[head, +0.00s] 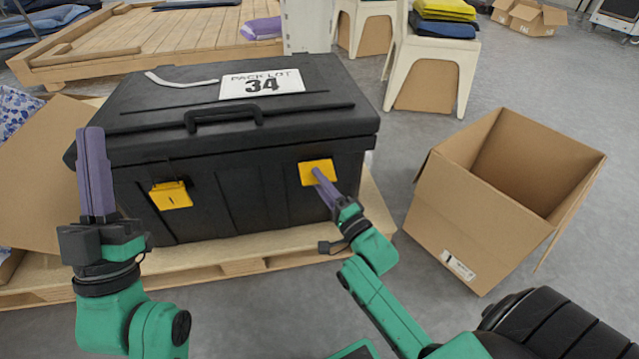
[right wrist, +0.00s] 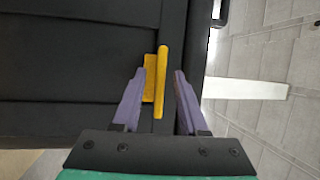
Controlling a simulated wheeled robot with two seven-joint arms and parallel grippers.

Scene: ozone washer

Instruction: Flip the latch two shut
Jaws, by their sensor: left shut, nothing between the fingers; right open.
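A black lidded case (head: 235,200) stands with its lid down and two yellow latches on its front. The right latch (head: 313,172) is just below the lid edge; the left latch (head: 171,195) sits a little lower in the picture. No label shows which is latch two. My right gripper (head: 318,172) is at the right latch, partly covering it. In the right wrist view, its purple fingers (right wrist: 160,90) are open, with the yellow latch (right wrist: 161,75) showing between and beyond them; contact is unclear. My left gripper (head: 92,135) is shut, empty and upright, in front of the case's left end.
The case rests on a wooden pallet (head: 270,262). An open cardboard box (head: 470,225) stands to the right, and another cardboard piece (head: 40,185) lies left, behind my left gripper. Stools (head: 440,50) stand behind. Grey floor is clear between the case and box.

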